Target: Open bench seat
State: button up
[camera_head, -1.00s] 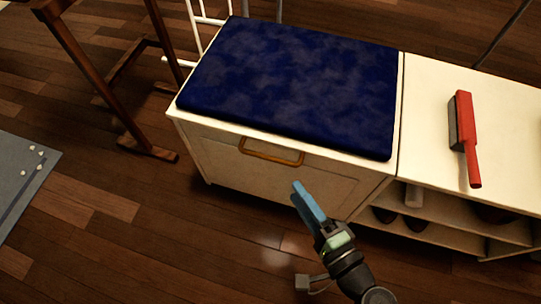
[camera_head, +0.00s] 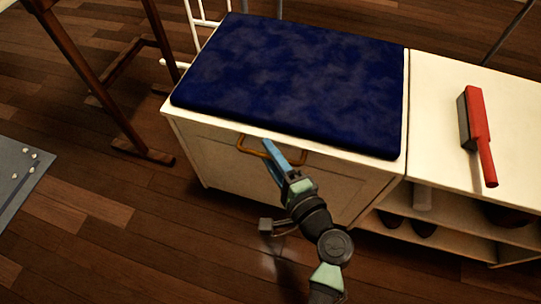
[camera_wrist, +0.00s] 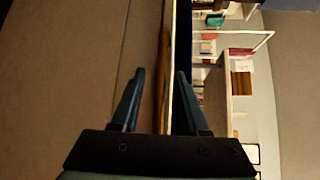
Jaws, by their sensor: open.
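The bench seat is a white box with a dark blue cushion (camera_head: 295,85) on top; its lid looks closed. An orange-brown handle (camera_head: 251,153) is on its front panel (camera_head: 215,160), just below the lid edge. My gripper (camera_head: 268,145) is open in front of the handle and covers part of it. In the wrist view my open gripper (camera_wrist: 160,72) has its blue fingers on either side of the handle (camera_wrist: 163,85) and the pale lid edge (camera_wrist: 172,60). I cannot tell whether the fingers touch the handle.
A red-handled brush (camera_head: 480,130) lies on the white top to the right, above open shelves (camera_head: 440,235) with shoes. A dark wooden frame (camera_head: 90,80) stands at the left. A grey mat (camera_head: 12,180) lies far left. The wooden floor before the bench is mostly clear.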

jog(key=shift+c, duration=0.2)
grip_shut()
dwell(1.3)
